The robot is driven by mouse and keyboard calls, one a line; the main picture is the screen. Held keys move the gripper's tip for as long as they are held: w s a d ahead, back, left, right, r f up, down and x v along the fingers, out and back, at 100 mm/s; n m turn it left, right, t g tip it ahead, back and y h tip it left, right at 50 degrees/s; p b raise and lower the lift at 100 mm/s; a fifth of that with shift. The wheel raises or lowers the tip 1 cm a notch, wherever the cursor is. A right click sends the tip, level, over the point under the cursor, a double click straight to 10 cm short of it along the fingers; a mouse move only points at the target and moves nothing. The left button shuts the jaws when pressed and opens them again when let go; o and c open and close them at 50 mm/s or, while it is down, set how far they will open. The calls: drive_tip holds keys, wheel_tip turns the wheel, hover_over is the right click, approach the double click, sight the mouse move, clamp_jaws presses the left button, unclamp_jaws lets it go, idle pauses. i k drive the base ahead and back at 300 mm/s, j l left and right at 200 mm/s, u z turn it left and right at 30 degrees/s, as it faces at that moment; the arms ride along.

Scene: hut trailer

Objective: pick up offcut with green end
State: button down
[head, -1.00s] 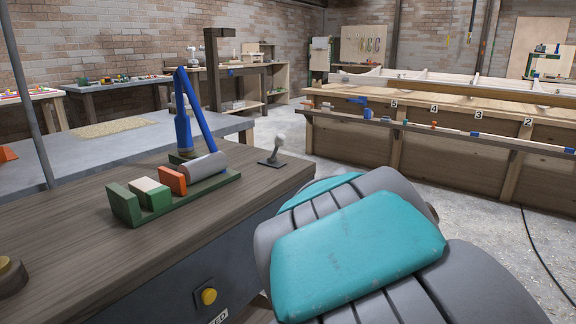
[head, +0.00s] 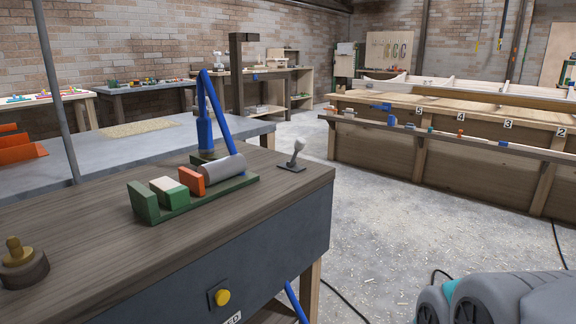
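I cannot make out an offcut with a green end for certain. On the near bench a green holder (head: 205,205) carries a pale-topped green block (head: 170,191), an orange block (head: 191,181) and a grey cylinder (head: 222,168). Far right, small coloured pieces, among them a blue one (head: 391,120), sit along a ledge, too small to tell their ends. Only a grey and teal part of my arm shows at the lower right corner; my gripper is not in view.
The near dark wooden bench (head: 90,229) bears a joystick (head: 295,155) and a brass-topped knob (head: 20,262). A long numbered wooden bench (head: 470,165) stands at the right. Open floor (head: 375,232) with shavings and a black cable lies between them.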

sight(175, 196)
drive_tip(key=i+j+u, duration=0.1)
drive_tip(key=u, duration=1.15)
drive_tip(key=i+j, duration=0.05)
